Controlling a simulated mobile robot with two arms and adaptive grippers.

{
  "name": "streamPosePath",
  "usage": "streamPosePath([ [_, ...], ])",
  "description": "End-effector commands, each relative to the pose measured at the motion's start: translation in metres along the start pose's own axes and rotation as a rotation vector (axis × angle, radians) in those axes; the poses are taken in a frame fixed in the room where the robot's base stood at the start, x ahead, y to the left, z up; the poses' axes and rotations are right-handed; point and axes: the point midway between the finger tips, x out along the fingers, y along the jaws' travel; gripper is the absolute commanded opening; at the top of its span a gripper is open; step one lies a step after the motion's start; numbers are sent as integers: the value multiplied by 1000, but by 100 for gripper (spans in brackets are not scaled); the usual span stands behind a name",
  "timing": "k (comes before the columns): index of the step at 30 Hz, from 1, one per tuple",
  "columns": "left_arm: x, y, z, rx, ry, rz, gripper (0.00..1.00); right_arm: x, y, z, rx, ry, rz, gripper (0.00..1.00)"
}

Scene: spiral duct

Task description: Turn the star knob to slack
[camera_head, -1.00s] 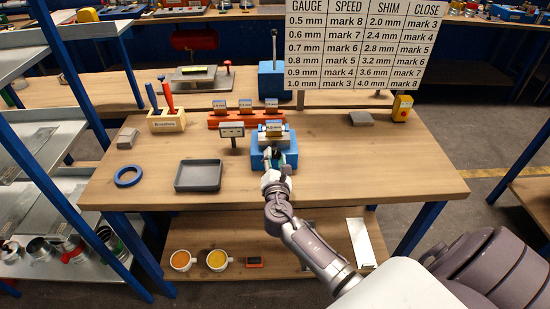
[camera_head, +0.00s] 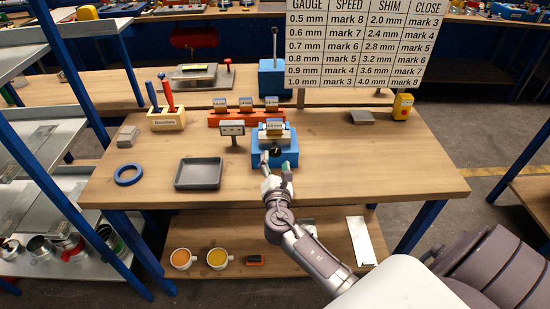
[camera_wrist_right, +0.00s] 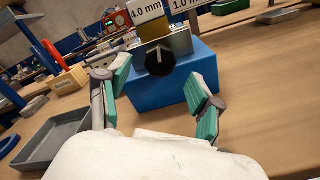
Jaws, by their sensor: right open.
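The star knob (camera_wrist_right: 159,61) is a dark round knob with a pale pointer line, on the front of a blue block-shaped device (camera_head: 262,143) with a metal top. In the right wrist view its pointer stands close to upright. My right gripper (camera_head: 276,166) is open in front of the device. In the right wrist view its green-padded fingers (camera_wrist_right: 160,95) are spread to either side of the knob, short of it and not touching. A label reading 4.0 mm (camera_wrist_right: 146,12) sits above the knob. My left gripper is not in view.
A grey tray (camera_head: 198,174) and a blue ring (camera_head: 128,175) lie to the left. A small display on a post (camera_head: 232,130) stands just left of the device. An orange rack (camera_head: 245,117) with labelled blocks is behind. The table to the right is mostly clear.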

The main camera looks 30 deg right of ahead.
Motion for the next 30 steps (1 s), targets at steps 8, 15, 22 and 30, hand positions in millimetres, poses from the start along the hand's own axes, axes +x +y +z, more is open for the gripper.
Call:
streamPosePath([
  [8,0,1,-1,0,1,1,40,-61,-1,-2,1,5,-1,65],
  [15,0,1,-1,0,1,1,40,-90,0,-1,0,3,-1,65],
  [22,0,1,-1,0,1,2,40,-94,0,-1,1,1,0,65],
  [30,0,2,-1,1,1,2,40,-94,0,-1,1,1,-1,65],
])
